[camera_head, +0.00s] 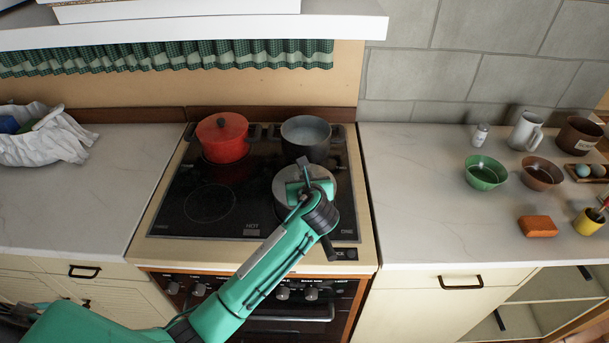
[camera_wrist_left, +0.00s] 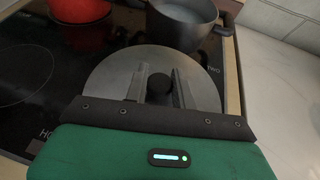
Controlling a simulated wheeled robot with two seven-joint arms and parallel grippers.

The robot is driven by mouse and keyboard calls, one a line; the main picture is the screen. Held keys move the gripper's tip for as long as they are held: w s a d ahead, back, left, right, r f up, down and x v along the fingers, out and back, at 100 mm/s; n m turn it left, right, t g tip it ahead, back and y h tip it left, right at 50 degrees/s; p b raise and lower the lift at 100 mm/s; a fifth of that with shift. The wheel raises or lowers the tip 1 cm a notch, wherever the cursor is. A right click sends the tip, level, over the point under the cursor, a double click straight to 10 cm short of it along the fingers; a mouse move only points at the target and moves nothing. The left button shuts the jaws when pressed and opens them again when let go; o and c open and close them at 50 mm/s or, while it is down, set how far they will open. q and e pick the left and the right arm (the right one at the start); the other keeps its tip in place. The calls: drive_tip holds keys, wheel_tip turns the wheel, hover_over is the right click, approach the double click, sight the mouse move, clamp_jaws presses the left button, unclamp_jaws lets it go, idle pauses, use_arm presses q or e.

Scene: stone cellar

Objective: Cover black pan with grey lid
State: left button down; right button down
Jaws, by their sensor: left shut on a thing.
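My left gripper (camera_head: 303,172) is shut on the black knob of the grey lid (camera_wrist_left: 110,82), a round flat metal disc. In the head view the lid (camera_head: 327,181) shows over the front right of the stove, partly hidden by my gripper. The black pan (camera_head: 306,147) stands uncovered on the back right burner, just beyond the lid; its grey inside shows. In the wrist view the pan (camera_wrist_left: 185,28) is past the lid's far edge, which hides part of it. I cannot tell how high the lid is above the stove. My right gripper is not in view.
A red lidded pot (camera_head: 222,138) stands on the back left burner, beside the pan. The front left burner (camera_head: 210,203) is clear. Bowls, mugs and a brick-like block (camera_head: 537,226) are on the right counter. A white cloth bag (camera_head: 48,140) lies on the left counter.

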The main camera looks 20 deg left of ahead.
use_arm(q)
drive_tip(key=shift+f, duration=0.1)
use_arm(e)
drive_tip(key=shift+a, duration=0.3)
use_arm(q)
drive_tip(key=c, duration=1.1)
unclamp_jaws()
drive_tip(key=shift+s, duration=0.1)
drive_tip(key=shift+s+d, duration=0.2)
drive_tip(key=b+v, duration=0.2)
drive_tip(key=v, duration=1.1)
drive_tip(key=shift+s, duration=0.1)
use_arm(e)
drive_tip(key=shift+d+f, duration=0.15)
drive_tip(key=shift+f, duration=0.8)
